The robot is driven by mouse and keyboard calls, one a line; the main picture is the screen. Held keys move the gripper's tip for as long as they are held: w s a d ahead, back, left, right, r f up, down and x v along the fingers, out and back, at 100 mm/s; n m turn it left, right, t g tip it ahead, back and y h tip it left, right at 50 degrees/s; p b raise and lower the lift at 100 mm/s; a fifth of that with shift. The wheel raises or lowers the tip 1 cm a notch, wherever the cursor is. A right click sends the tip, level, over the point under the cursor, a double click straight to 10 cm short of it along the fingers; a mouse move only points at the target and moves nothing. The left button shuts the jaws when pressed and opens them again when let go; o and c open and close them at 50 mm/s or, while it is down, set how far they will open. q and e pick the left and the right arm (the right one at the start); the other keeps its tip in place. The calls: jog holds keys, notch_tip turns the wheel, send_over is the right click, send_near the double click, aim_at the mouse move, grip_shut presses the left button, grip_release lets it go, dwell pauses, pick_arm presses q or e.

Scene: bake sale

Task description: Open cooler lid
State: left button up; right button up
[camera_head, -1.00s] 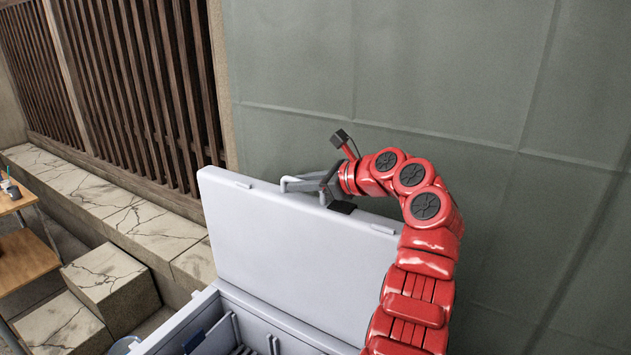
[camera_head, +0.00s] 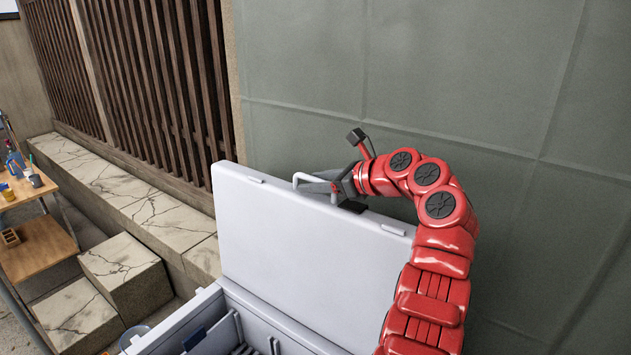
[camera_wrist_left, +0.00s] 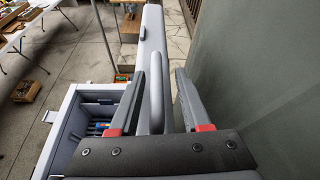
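The cooler's pale grey lid (camera_head: 300,255) stands raised, near upright, at the back of the open cooler box (camera_head: 175,322). A pale handle loop (camera_head: 303,176) sits at the lid's top edge. My left gripper (camera_head: 318,190) is at that edge beside the handle. In the left wrist view my left gripper (camera_wrist_left: 160,80) is open, its fingers apart on either side of the handle (camera_wrist_left: 156,100) and the lid's edge (camera_wrist_left: 152,35). Gaps show beside the handle. The cooler box (camera_wrist_left: 65,130) also shows there, with bluish contents. My right gripper is not in view.
A green-grey wall (camera_head: 450,80) rises close behind the lid. Stone steps (camera_head: 125,265) and a ledge (camera_head: 130,195) lie at left. A wooden table (camera_head: 28,190) with cups stands at far left. White tables (camera_wrist_left: 30,22) show in the left wrist view.

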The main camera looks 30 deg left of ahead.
pick_arm(q)
jog(key=shift+s+r, duration=0.1)
jog(key=shift+r, duration=0.1)
jog(key=b+v, duration=0.4)
jog(key=v, duration=1.2)
jog(key=shift+d+f, duration=0.1)
jog(key=shift+f, duration=0.05)
jog(key=shift+d+r, duration=0.3)
jog(key=shift+d, duration=0.25)
jog(key=shift+f, duration=0.1)
